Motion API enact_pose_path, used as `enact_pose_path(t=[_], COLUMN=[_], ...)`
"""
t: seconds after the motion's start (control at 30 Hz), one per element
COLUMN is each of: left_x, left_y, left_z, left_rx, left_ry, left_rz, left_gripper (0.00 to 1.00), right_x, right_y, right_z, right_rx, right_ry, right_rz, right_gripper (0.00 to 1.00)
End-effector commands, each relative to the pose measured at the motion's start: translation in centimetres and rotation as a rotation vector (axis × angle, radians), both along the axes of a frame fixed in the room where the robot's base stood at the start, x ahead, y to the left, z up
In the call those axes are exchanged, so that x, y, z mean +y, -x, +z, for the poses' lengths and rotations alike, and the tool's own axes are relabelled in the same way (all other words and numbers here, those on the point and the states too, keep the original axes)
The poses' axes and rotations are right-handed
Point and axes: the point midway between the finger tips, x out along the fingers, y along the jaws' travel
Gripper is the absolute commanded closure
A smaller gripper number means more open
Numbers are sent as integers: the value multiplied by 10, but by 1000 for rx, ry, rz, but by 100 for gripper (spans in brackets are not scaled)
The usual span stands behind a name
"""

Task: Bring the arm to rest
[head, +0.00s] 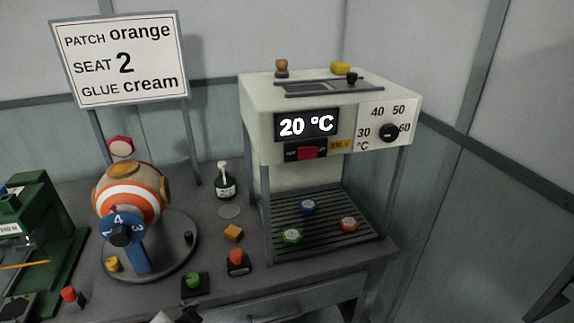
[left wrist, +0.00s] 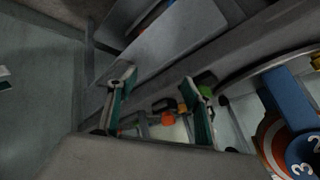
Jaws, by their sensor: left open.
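My left gripper (left wrist: 163,92) shows in the left wrist view with its two fingers apart and nothing between them. In the head view only a small pale part of what looks like it (head: 178,316) shows at the bottom edge, in front of the table; the rest of that arm is out of frame. The ball (head: 130,195), with orange, white and tan patches, sits on a round stand with a blue numbered dial (head: 122,230). My right gripper is not in view.
The press (head: 330,110) reads 20 °C; coloured knobs lie on its slatted base. A sign (head: 122,60) reads patch orange, seat 2, glue cream. A green machine (head: 40,215) is left.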

Motion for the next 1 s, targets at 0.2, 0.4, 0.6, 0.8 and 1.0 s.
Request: enact_pose_path(t=[0.2,0.4,0.6,0.8,1.0], left_x=[98,166,144,98,47], left_y=[54,101,92,80,79], left_z=[-12,-8,-39,-81,-122], left_rx=[15,50,7,-55,-127], left_ry=[-207,-386,-295,-105,142], left_rz=[144,224,197,163,156], left_gripper=[50,50,50,50,50], right_x=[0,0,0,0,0], right_y=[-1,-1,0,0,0], right_z=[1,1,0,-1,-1], right_rx=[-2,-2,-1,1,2], right_ry=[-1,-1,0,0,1], right_rz=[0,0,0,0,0], right_gripper=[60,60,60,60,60])
